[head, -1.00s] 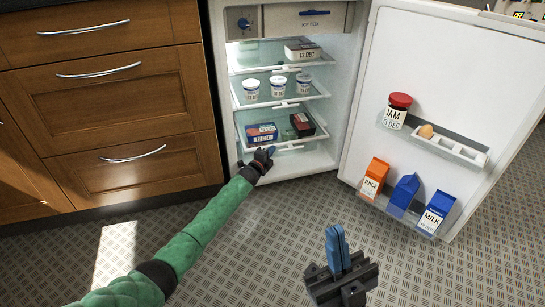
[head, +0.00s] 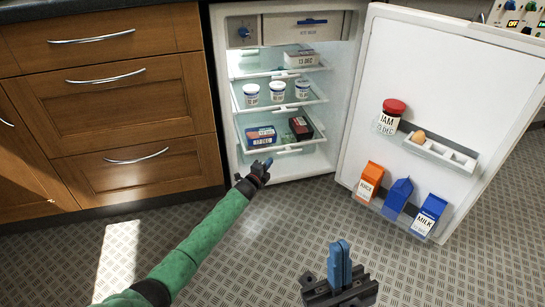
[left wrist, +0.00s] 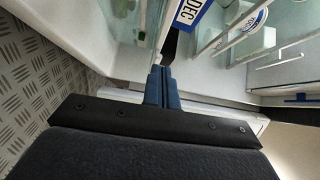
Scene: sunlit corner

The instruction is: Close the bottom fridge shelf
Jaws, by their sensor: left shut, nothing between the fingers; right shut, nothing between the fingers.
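The bottom fridge shelf (head: 291,149) is a clear tray with a pale front rim, low in the open fridge. It appears to stick out somewhat towards the front. It holds a blue package (head: 261,135) and a dark red package (head: 301,127). My left gripper (head: 268,163) is shut and empty, just below and in front of the shelf's front rim; I cannot tell if they touch. In the left wrist view its blue fingertips (left wrist: 162,84) are together, with a labelled package (left wrist: 188,13) beyond them. My right gripper (head: 340,262) is shut and empty above the floor, away from the fridge.
The fridge door (head: 450,80) stands wide open at the right, carrying a jam jar (head: 391,117), an egg (head: 418,137) and cartons (head: 398,198). A middle shelf (head: 318,97) with white cups is above. Wooden drawers (head: 130,110) stand at the left. The metal floor (head: 240,240) is clear.

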